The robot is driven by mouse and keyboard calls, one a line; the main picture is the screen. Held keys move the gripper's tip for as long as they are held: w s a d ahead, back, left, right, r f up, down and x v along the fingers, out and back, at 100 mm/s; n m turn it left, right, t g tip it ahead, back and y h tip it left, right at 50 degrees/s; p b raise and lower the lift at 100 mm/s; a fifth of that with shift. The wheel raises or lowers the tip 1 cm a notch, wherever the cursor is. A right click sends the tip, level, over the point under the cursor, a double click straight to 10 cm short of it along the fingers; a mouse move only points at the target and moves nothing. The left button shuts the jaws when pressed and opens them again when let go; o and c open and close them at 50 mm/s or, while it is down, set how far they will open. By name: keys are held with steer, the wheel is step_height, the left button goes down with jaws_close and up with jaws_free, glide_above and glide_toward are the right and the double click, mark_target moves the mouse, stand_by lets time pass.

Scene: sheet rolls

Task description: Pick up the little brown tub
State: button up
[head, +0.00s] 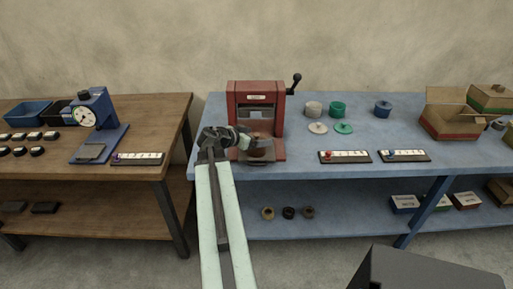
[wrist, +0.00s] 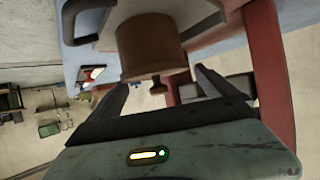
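The little brown tub (head: 260,151) sits at the foot of the red press on the blue table, partly hidden by my gripper in the head view. In the wrist view the brown tub (wrist: 150,45) is large, with a small knob on the side toward me. My gripper (head: 243,139) is just left of the tub in the head view. In the wrist view its two fingers (wrist: 162,82) are spread, with the knob between them and the tub's body beyond the tips. I cannot tell whether a finger touches it.
The red press (head: 256,99) has a frame and a crank close around the tub; a red post (wrist: 268,75) stands at the right in the wrist view. Grey, green and blue tubs (head: 337,109) stand to the right. A labelled strip (head: 344,157) lies near the front edge.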

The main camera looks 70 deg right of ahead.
steer(key=c, duration=1.4)
step_height(320, 180, up, 10)
steer(key=p, duration=1)
steer(key=shift+r, duration=0.15)
